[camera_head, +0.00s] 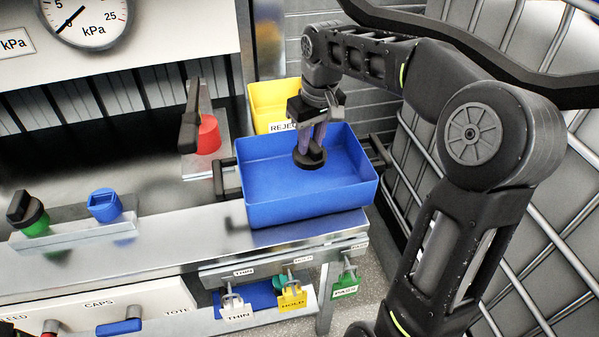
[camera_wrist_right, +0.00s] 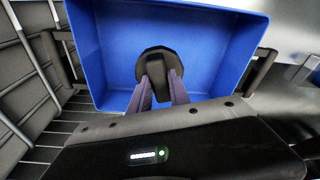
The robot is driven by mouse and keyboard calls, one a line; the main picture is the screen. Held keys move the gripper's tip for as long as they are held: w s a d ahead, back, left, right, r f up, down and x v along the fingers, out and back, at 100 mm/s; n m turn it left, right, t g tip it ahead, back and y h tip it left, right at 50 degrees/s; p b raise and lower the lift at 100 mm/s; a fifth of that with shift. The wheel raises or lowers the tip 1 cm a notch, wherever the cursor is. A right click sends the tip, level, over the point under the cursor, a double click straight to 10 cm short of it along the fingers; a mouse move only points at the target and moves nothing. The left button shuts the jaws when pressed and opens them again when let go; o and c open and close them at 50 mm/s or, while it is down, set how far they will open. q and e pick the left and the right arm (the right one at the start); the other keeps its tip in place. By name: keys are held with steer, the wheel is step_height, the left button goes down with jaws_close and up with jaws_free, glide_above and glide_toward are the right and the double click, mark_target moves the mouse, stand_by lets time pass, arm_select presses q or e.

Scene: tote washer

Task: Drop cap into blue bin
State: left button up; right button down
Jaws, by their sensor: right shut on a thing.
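The black cap (camera_head: 309,158), round with a raised grip bar, is held in my right gripper (camera_head: 315,140). The right wrist view shows the cap (camera_wrist_right: 152,62) between the two purple-grey fingers, which are shut on its bar. The blue bin (camera_head: 300,208) stands on the metal ledge, and its rim surrounds the cap in both views. The cap hangs over the bin's floor; I cannot tell the exact gap beneath it. The bin's blue floor looks empty around the cap. My left gripper is not in view.
A yellow reject bin (camera_head: 267,98) stands behind the blue bin. A red-based lever (camera_head: 208,133) and a blue cap (camera_head: 104,205) are to the left. Hanging tags (camera_head: 291,297) line the front edge. A wire cage (camera_head: 545,215) is at the right.

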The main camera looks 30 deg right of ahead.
steer(key=c, duration=1.1)
jaws_free()
steer(key=shift+c, duration=0.2)
steer(key=r, duration=0.5)
steer(key=s+r, duration=0.1)
steer(key=r, duration=0.1)
steer(key=shift+s+r, duration=0.1)
steer(key=shift+r, duration=0.3)
